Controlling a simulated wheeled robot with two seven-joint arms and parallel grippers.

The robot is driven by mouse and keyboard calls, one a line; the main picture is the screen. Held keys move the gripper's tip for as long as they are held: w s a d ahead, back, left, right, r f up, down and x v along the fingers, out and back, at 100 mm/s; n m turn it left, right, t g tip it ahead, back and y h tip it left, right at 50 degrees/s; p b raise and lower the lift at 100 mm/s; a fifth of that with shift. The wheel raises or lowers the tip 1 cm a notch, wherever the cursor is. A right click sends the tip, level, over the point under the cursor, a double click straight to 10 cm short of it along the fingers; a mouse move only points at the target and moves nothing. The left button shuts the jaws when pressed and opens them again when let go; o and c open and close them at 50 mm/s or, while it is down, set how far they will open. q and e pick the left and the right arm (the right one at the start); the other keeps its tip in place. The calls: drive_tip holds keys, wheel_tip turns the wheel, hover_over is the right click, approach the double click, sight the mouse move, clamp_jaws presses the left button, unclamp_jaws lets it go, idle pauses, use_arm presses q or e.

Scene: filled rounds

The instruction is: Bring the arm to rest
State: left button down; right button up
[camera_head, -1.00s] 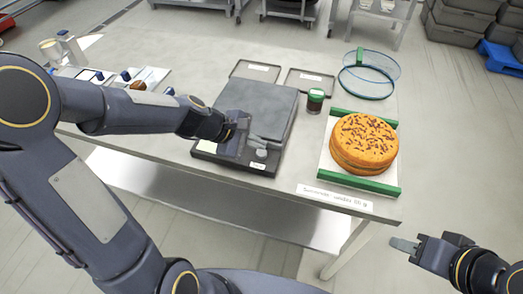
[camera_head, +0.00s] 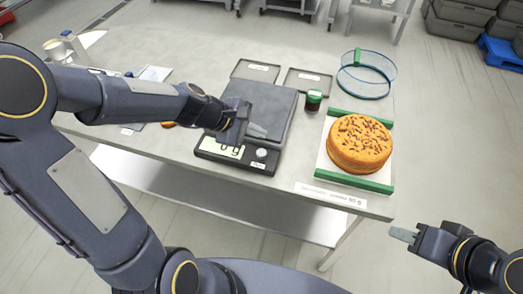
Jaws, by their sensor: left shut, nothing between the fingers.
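My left gripper (camera_head: 257,131) is shut and empty. It hangs over the front part of the dark scale (camera_head: 266,104), in front of part of the display (camera_head: 222,149). The display is lit and seems to read 0 g, partly covered by the gripper. My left arm reaches across the left side of the table. My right gripper (camera_head: 403,234) is off the table's front right corner, apart from everything. Its fingers appear as one small grey block, and I cannot tell whether they are open.
A round orange cake (camera_head: 359,146) with dark sprinkles sits on a white board with green bars (camera_head: 361,118). A small green-lidded jar (camera_head: 313,100) stands between scale and cake. Two flat trays (camera_head: 309,83) and a blue hoop (camera_head: 367,75) lie behind. A label (camera_head: 330,195) lies at the front edge.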

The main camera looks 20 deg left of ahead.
idle(0.4)
use_arm(q)
drive_tip(key=s+a+r+m+y, duration=0.1)
drive_tip(key=s+a+r+m, duration=0.1)
drive_tip(key=s+m, duration=0.2)
drive_tip(key=s+a+r+m+y, duration=0.1)
drive_tip(key=s+m, duration=0.4)
drive_tip(key=s, duration=0.5)
drive_tip(key=s+a+r+m+y, duration=0.1)
drive_tip(key=s+a+r+m, duration=0.2)
drive_tip(key=s+m, duration=0.2)
drive_tip(key=shift+s+a+y, duration=0.25)
drive_tip(key=shift+s+y, duration=0.15)
drive_tip(key=shift+s, duration=0.85)
drive_tip(key=shift+w+d, duration=0.1)
use_arm(e)
drive_tip(key=shift+d, duration=0.1)
